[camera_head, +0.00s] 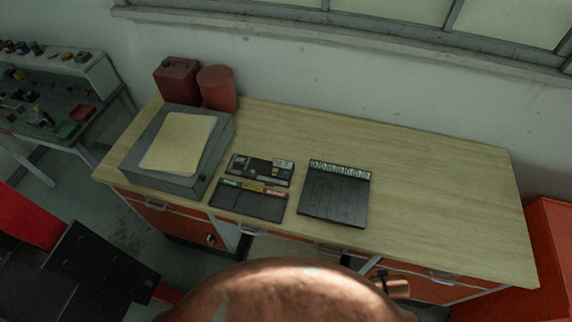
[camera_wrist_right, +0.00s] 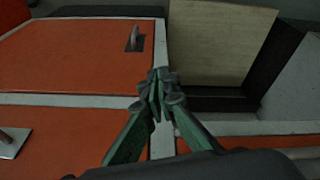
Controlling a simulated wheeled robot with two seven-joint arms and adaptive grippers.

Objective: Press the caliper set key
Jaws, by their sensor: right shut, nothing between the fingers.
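A dark tray (camera_head: 237,171) lies on the wooden workbench, near its middle left in the head view. A flat dark tool with a small pale display (camera_head: 283,163) lies in it, which looks like the caliper. Its set key is too small to make out. My right gripper (camera_wrist_right: 163,85) is shut and empty in the wrist view, in front of the bench's orange cabinet fronts. The caliper does not show in that view. Neither gripper shows in the head view.
The workbench (camera_head: 440,190) is clear on its right. A large copper-brown rounded shape (camera_head: 285,295) fills the bottom foreground.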

